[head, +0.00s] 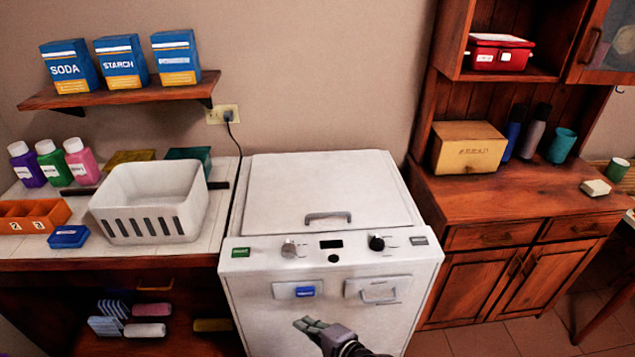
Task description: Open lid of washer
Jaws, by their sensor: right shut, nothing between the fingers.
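The white washer (333,256) stands in the middle of the head view against the wall. Its lid (330,185) lies flat and shut on top. A grey bar handle (328,218) sits near the lid's front edge. My right gripper (306,324) is in front of the washer's lower front, well below the lid handle. It is shut and empty. Whether it touches the front face cannot be told. My left gripper is not in view.
A tiled counter with a white basket (150,201) and several bottles stands left of the washer. A shelf (120,96) with three boxes is above it. A wooden cabinet (505,205) stands close on the right. The space above the lid is clear.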

